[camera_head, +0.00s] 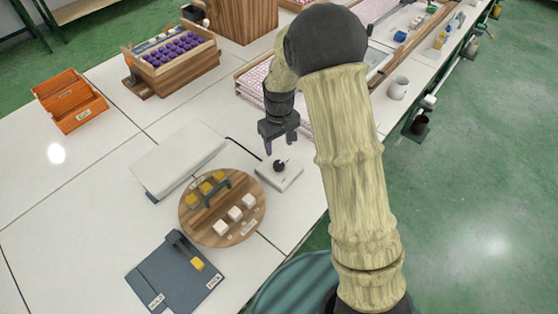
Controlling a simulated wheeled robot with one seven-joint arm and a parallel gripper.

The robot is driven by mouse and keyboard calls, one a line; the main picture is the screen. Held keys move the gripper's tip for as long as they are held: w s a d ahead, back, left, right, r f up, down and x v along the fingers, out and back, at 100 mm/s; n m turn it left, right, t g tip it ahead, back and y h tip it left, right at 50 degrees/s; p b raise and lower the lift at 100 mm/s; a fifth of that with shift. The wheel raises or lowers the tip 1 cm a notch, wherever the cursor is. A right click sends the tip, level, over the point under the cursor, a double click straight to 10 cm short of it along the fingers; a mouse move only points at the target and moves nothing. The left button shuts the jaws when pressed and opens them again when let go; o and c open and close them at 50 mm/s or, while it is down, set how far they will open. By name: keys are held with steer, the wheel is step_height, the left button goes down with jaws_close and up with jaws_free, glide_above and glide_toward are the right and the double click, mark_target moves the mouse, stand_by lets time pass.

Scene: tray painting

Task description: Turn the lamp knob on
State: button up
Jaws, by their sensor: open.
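The lamp knob (279,166) is a small dark round knob on a white square base (287,177) near the table's right edge. A dark cable runs from this base up and left. My gripper (281,146) hangs just above and slightly behind the knob, pointing down. It is open and empty, and I see no contact with the knob. A flat white panel (178,158), perhaps the lamp, lies to the left. Which way the knob is set is too small to tell.
A round wooden board (190,226) with white and yellow blocks stands in front of the knob base. A dark blue mat (150,275) lies nearer. An orange tray (69,99) and a wooden crate (187,72) of purple items stand behind. A white mug (398,88) stands at right.

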mark_target(279, 164)
step_height(279, 164, down, 9)
steer(key=shift+f, duration=0.1)
stand_by(0.3)
steer(key=c, duration=1)
steer(key=shift+o, duration=0.2)
